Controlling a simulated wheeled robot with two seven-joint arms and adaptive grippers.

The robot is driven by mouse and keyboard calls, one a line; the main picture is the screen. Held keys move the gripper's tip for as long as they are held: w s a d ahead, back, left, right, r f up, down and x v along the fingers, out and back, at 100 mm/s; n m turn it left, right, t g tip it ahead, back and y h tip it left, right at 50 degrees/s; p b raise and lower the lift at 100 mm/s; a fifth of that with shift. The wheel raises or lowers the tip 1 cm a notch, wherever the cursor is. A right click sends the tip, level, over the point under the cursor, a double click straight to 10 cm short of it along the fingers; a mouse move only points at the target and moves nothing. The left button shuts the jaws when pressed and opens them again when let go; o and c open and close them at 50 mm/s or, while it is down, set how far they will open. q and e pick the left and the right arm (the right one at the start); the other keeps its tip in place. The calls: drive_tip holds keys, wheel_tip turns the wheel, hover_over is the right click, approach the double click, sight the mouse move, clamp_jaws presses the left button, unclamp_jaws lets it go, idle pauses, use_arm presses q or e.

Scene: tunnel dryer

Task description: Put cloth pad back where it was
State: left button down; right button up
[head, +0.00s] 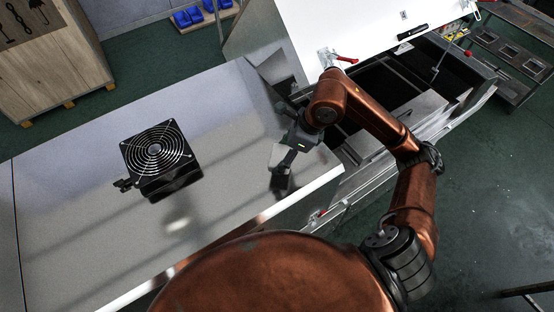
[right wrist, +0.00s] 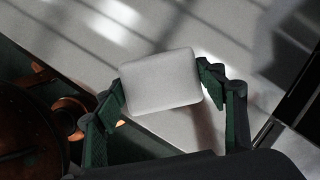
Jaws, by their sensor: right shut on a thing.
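The cloth pad (right wrist: 160,82) is a small light grey rounded rectangle in the right wrist view. My right gripper (right wrist: 163,88) is shut on it, with one dark green finger on each side. In the head view the right gripper (head: 281,170) is over the right end of the grey tabletop (head: 100,100), near its front edge. I cannot tell whether the pad touches the tabletop. My left gripper is not in view.
A black fan with a round wire guard (head: 156,150) sits on the tabletop to the left. The machine with a white lid (head: 370,30) and dark opening stands at the right. A wooden crate (head: 50,70) stands at the back left. The front middle tabletop is clear.

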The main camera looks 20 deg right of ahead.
sight(276, 162)
drive_tip(key=shift+s+a+f, duration=0.15)
drive_tip(key=shift+a+f, duration=0.05)
drive_tip(key=shift+a, duration=0.05)
drive_tip(key=shift+a+f, duration=0.15)
drive_tip(key=shift+f, duration=0.05)
drive_tip(key=p+x, duration=0.1)
drive_tip(key=x, duration=0.2)
drive_tip(key=shift+f+p, duration=0.15)
drive_tip(key=shift+p, duration=0.25)
drive_tip(key=shift+s+d+f, duration=0.1)
drive_tip(key=shift+d+f, duration=0.1)
drive_tip(key=shift+f, duration=0.15)
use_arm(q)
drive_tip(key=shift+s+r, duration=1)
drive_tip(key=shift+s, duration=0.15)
